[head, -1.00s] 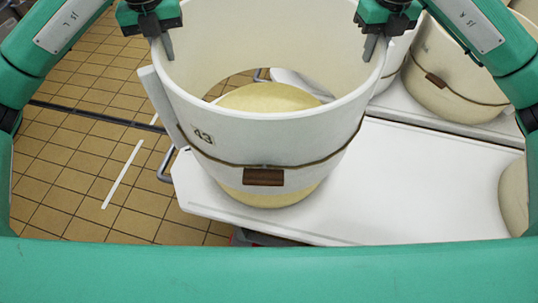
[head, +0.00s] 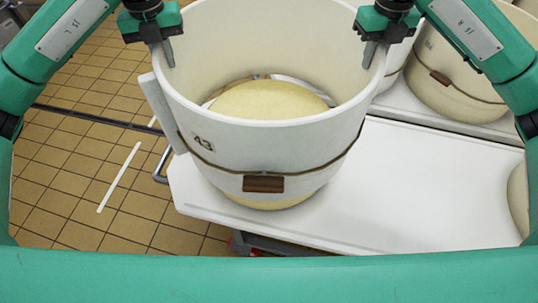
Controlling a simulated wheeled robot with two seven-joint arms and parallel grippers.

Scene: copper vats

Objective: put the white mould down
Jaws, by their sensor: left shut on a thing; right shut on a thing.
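The white mould (head: 310,150) is a large open ring marked 43, with a cord and a brown block around its lower part. It stands upright around a pale yellow cheese (head: 270,100), whose top shows inside. A thin band of the cheese shows below the mould's lower front edge, so that edge is above the table top. My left gripper (head: 170,54) is shut on the mould's rim at the left. My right gripper (head: 371,53) is shut on the rim at the right. The mould's far lower edge is partly hidden.
The white table (head: 430,190) is bare to the right of the mould. Another cheese (head: 519,198) is cut off at the right edge. More moulds (head: 455,85) stand behind at the right. Tiled floor (head: 75,170) lies to the left.

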